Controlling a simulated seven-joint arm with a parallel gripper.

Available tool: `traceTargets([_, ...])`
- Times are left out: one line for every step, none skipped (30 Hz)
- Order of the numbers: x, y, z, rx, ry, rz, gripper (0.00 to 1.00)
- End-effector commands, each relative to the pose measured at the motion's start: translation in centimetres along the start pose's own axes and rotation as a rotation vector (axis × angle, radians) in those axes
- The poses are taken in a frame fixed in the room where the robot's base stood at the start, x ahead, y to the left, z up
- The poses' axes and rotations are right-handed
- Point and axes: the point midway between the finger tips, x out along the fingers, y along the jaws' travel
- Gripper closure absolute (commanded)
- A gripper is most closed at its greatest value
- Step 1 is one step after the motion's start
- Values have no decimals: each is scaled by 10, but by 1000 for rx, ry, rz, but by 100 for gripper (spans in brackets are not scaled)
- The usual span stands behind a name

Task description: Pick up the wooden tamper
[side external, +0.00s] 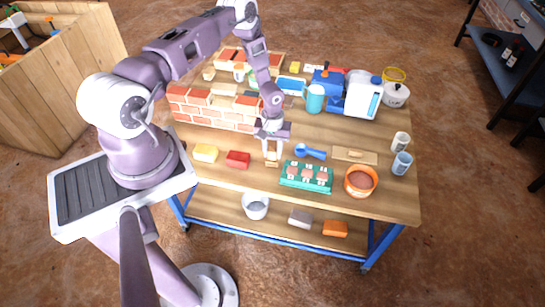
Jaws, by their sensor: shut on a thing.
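The wooden tamper (271,163) is a small light-wood piece standing near the front of the workbench. My gripper (271,150) points down over it with its fingers shut on its upper part. The tamper's base looks very close to the tabletop; I cannot tell whether it touches. The fingers hide part of its handle.
A red block (237,160) and a yellow block (205,153) lie left of my gripper. A brick wall (212,118) stands behind on the left.

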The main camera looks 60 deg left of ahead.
Motion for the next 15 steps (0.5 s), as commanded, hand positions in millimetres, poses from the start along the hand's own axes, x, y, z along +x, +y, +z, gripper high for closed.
traceTargets([0,0,0,0,0,0,100])
traceTargets([0,0,0,0,0,0,100])
traceTargets([0,0,0,0,0,0,100])
traceTargets([0,0,0,0,0,0,100])
traceTargets([-1,0,0,0,0,0,100])
traceTargets([-3,0,0,0,0,0,100])
traceTargets([-5,0,0,0,1,0,100])
traceTargets([-9,0,-1,1,2,1,100])
traceTargets([-15,0,-1,1,2,1,100])
traceTargets([-21,0,-1,2,3,1,100])
traceTargets([-28,0,-1,1,2,1,100])
traceTargets([-38,0,-2,0,4,1,100])
traceTargets([-47,0,-2,0,4,2,100])
traceTargets([-55,0,-1,1,4,2,100])
traceTargets([-65,1,-2,0,4,2,100])
